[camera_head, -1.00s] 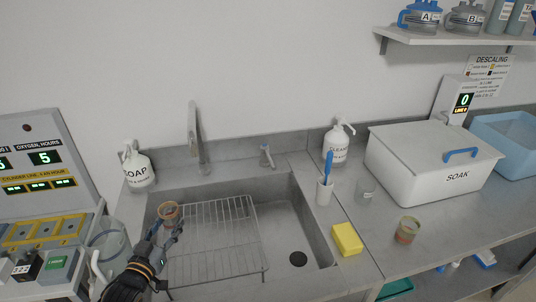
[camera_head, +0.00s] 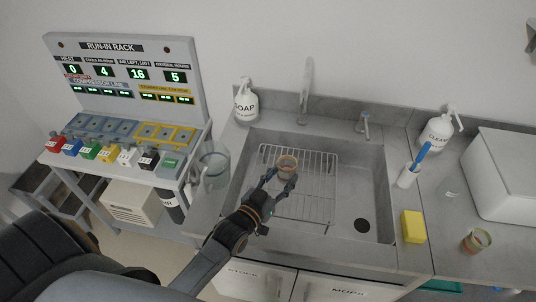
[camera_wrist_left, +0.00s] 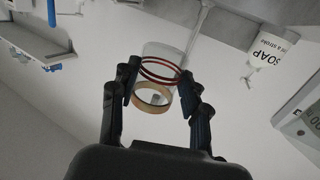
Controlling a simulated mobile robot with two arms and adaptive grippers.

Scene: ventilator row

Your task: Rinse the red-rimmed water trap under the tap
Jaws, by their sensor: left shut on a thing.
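My left gripper (camera_head: 277,183) is shut on a small clear cup with a reddish-orange rim, the water trap (camera_head: 287,162), over the wire rack in the sink. In the left wrist view the trap (camera_wrist_left: 155,97) sits between the two fingers (camera_wrist_left: 160,92), with red rings and a tan band. The tap (camera_head: 306,90) rises behind the sink, with its base at the back rim; the trap is in front of it. No water stream is visible. The tap's lever (camera_head: 364,124) stands to its right. My right gripper is not in view.
The sink holds a wire rack (camera_head: 312,205) and a dark drain (camera_head: 362,226). A soap bottle (camera_head: 245,104) stands behind left, a cleaner bottle (camera_head: 441,130) behind right. A yellow sponge (camera_head: 413,227), a brush holder (camera_head: 406,178) and another banded cup (camera_head: 476,241) stand on the right counter.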

